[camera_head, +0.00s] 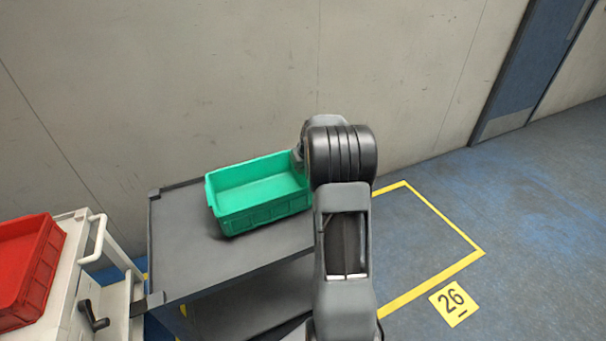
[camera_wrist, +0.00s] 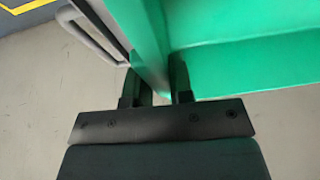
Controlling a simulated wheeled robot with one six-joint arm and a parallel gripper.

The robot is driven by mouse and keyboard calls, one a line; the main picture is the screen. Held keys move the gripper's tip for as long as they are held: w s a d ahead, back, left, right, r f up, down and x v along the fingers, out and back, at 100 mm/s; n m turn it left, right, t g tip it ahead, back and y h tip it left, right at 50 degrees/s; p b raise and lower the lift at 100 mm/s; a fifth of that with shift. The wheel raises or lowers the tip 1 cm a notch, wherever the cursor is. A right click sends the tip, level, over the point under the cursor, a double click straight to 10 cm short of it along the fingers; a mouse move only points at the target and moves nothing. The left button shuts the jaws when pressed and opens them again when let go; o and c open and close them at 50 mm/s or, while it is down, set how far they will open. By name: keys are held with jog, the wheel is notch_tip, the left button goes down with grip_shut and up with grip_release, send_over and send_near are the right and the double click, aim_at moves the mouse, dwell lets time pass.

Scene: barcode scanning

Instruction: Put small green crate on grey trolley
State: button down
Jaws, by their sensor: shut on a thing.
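The small green crate (camera_head: 265,215) is upright over the top deck of the grey trolley (camera_head: 185,245), toward its back right part. A dark shadow shows under its lower left corner; I cannot tell whether its base touches the deck. My gripper (camera_wrist: 157,88) is shut on a wall of the green crate, which fills the upper right of the wrist view (camera_wrist: 250,65). In the head view my arm hides the fingers and the crate's right end.
A white cart (camera_head: 75,290) with a red crate (camera_head: 28,270) stands at the left, close to the trolley. The wall (camera_head: 180,90) is right behind the trolley. Open blue floor with yellow marking and a 26 sign (camera_head: 454,303) lies to the right.

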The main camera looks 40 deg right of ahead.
notch_tip(320, 180, down, 2)
jog(key=shift+a+f, duration=0.1)
jog(key=shift+f, duration=0.05)
jog(key=c, duration=1)
grip_release()
jog(key=p+v, duration=0.1)
jog(key=v, duration=1)
jog(key=shift+p, duration=0.35)
jog(key=s+a+r, duration=0.1)
jog(key=s+a, duration=0.2)
jog(key=a, duration=0.3)
jog(key=s+a+r+n+g, duration=0.1)
jog(key=s+a, duration=0.1)
jog(key=a, duration=0.4)
jog(key=s+a+r, duration=0.1)
jog(key=s+a, duration=0.2)
jog(key=a, duration=0.3)
jog(key=s+a+f+n, duration=0.1)
jog(key=s+a+f, duration=0.1)
jog(key=s+a, duration=0.6)
jog(key=s, duration=0.3)
jog(key=shift+a+f+g+y, duration=0.2)
jog(key=shift+a+g+y, duration=0.05)
jog(key=shift+g+y, duration=0.05)
